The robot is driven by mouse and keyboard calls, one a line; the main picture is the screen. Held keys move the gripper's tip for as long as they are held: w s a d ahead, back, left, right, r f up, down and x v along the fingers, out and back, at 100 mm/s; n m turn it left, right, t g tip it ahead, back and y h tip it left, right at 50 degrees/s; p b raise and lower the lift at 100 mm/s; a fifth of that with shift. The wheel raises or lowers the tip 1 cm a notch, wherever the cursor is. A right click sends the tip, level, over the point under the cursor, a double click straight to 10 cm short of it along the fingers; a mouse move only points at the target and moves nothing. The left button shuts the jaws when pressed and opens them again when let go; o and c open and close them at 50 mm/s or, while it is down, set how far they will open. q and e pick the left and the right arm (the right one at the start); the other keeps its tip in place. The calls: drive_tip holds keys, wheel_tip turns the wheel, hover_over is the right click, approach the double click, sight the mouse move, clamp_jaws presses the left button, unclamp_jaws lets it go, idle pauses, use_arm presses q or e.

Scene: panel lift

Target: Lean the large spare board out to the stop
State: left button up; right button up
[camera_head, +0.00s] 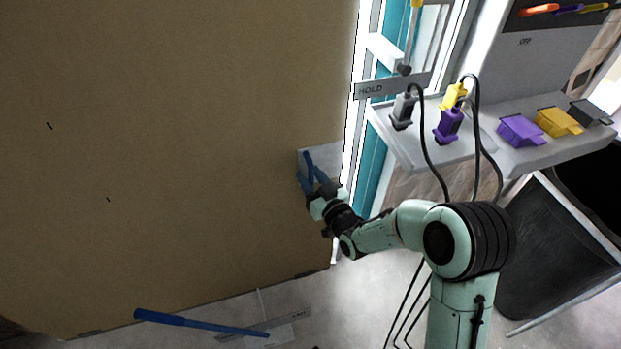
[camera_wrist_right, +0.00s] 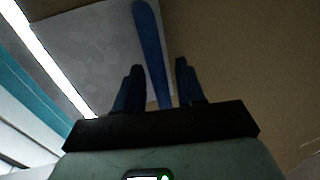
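The large brown board (camera_head: 170,150) fills the left of the head view, and its right edge runs beside a bright white strip. A pale grey plate (camera_head: 325,158) shows at that edge, also in the right wrist view (camera_wrist_right: 90,50). My right gripper (camera_head: 313,172) is at the plate. In the right wrist view, its two dark blue fingers (camera_wrist_right: 158,85) are apart, with a blue bar (camera_wrist_right: 149,40) running between them. Gaps show on both sides of the bar. My left gripper is not in view. I cannot pick out the stop for certain.
A long blue bar (camera_head: 200,322) lies low at the board's bottom edge, by a grey strip (camera_head: 262,326). A plate marked HOLD (camera_head: 390,87) is at the upper right. A shelf (camera_head: 535,145) carries coloured plugs and sockets, with black cables hanging near my right arm.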

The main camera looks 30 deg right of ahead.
drive_tip(key=shift+w, duration=0.15)
clamp_jaws()
idle(1.4)
